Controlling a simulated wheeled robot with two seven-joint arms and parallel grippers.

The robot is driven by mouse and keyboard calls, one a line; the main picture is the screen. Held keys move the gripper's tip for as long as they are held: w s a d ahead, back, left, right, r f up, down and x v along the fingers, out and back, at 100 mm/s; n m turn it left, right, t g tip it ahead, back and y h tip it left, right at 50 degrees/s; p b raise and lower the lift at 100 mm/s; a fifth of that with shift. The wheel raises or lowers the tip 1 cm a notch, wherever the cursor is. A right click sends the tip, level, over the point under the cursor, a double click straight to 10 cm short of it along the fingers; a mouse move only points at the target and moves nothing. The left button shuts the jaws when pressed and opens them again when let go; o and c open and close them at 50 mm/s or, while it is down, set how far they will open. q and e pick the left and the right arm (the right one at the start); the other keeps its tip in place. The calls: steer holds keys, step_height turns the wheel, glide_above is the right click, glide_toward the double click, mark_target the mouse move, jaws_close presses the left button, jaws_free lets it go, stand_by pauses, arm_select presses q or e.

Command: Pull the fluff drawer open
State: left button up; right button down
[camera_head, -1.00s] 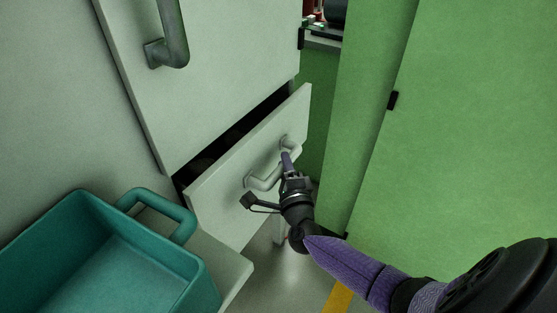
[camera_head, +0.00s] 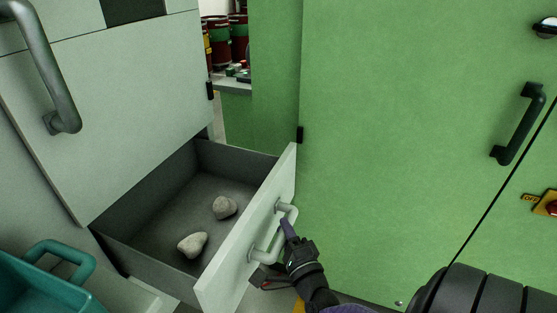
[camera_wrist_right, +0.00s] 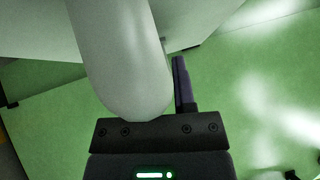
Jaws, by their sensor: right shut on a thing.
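The fluff drawer (camera_head: 248,240) is pulled well out of the pale cabinet, with its dark inside showing. Two pale grey lumps, one nearer the front panel (camera_head: 225,207) and one lower left (camera_head: 192,245), lie on its floor. My right gripper (camera_head: 284,228) is shut on the drawer's light bar handle (camera_head: 262,252). In the right wrist view the handle (camera_wrist_right: 122,60) fills the space by the gripper (camera_wrist_right: 160,110), with one dark finger showing on its right. My left gripper is not in view.
A teal bin (camera_head: 40,285) with a handle stands at the lower left, close to the drawer's side. A green cabinet (camera_head: 400,170) with a dark handle (camera_head: 518,125) stands at the right, close beyond the drawer front. Barrels (camera_head: 228,40) show in the back gap.

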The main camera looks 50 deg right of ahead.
steer(key=shift+s+f, duration=0.1)
steer(key=shift+s, duration=0.15)
steer(key=shift+c, duration=2.2)
jaws_free()
steer(key=p+v, duration=0.1)
steer(key=v, duration=0.9)
steer(key=shift+d, duration=0.1)
